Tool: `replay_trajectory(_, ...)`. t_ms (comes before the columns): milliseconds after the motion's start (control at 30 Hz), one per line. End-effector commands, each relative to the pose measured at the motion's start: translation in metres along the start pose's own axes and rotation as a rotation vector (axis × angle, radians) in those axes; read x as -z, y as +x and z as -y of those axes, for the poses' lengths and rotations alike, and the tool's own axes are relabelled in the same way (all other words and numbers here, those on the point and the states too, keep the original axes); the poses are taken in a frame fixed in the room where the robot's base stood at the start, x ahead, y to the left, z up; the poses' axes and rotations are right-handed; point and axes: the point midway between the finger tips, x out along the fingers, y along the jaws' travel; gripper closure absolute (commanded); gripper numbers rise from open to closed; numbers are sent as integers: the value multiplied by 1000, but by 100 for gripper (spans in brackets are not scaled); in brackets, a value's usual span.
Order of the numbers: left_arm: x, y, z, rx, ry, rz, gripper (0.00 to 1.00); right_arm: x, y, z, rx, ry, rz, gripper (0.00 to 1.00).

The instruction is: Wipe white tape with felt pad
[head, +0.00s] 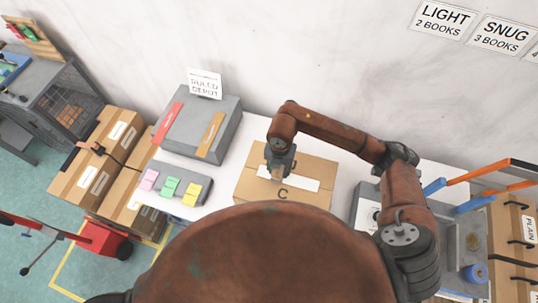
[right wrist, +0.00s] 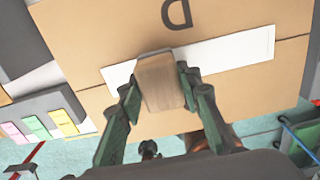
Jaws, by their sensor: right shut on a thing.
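A cardboard box (head: 250,190) stands on the white table, with a strip of white tape (head: 302,183) across its top; the tape also shows in the right wrist view (right wrist: 235,51). My right gripper (head: 280,166) is over the tape's left part in the head view. It is shut on a brownish-grey felt pad (right wrist: 161,82), whose lower end covers part of the tape. The pad appears to be at the tape's surface, but I cannot tell whether it touches. My left gripper is not in view.
Left of the box are a grey case (head: 222,122) and a grey tray (head: 160,172) with pink, green and yellow pads. A grey unit (head: 366,205) stands right of the box, with a blue-and-orange frame (head: 480,172) beyond. The wall is behind.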

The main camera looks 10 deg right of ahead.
Motion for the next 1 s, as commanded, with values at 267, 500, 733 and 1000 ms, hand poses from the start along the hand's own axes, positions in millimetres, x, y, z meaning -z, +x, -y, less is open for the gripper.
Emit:
replay_trajectory(267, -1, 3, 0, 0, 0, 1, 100, 7, 1, -18, -1, 8, 0, 90)
replay_trajectory(500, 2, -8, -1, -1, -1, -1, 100, 9, -27, -23, -1, 7, 3, 91)
replay_trajectory(733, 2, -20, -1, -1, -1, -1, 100, 10, -47, -25, -1, 0, 1, 90)
replay_trajectory(1000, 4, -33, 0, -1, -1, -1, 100, 10, -72, -28, -1, -8, 2, 90)
